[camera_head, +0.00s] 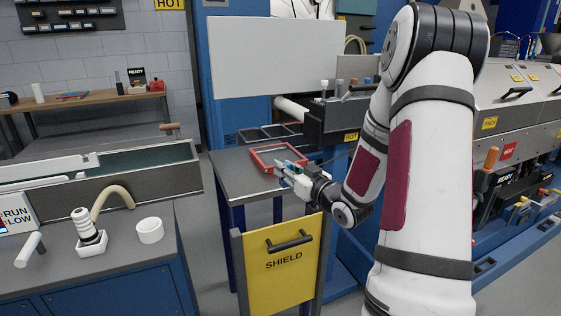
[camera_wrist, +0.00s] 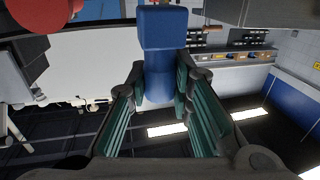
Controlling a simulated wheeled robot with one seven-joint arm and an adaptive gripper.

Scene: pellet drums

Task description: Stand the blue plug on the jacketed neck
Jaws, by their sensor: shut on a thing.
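In the wrist view the blue plug (camera_wrist: 162,55) is between the two finger pads of my gripper (camera_wrist: 160,92), with its wider square-edged end standing out beyond them. My gripper is shut on it. In the head view my gripper (camera_head: 284,172) reaches out level over the grey side table, at the edge of the red tray (camera_head: 262,168). Only a small bit of blue shows at the fingers there. I cannot pick out the jacketed neck for sure; several small upright pieces (camera_head: 324,86) stand on top of the dark block marked HOT (camera_head: 330,124).
The yellow SHIELD panel (camera_head: 284,264) with a handle hangs at the table's front. A white horizontal cylinder (camera_head: 291,109) juts from the HOT block. At left, a white ring (camera_head: 150,230) and a ribbed white fitting (camera_head: 86,228) stand on a bench. The large white panel (camera_head: 277,58) is behind.

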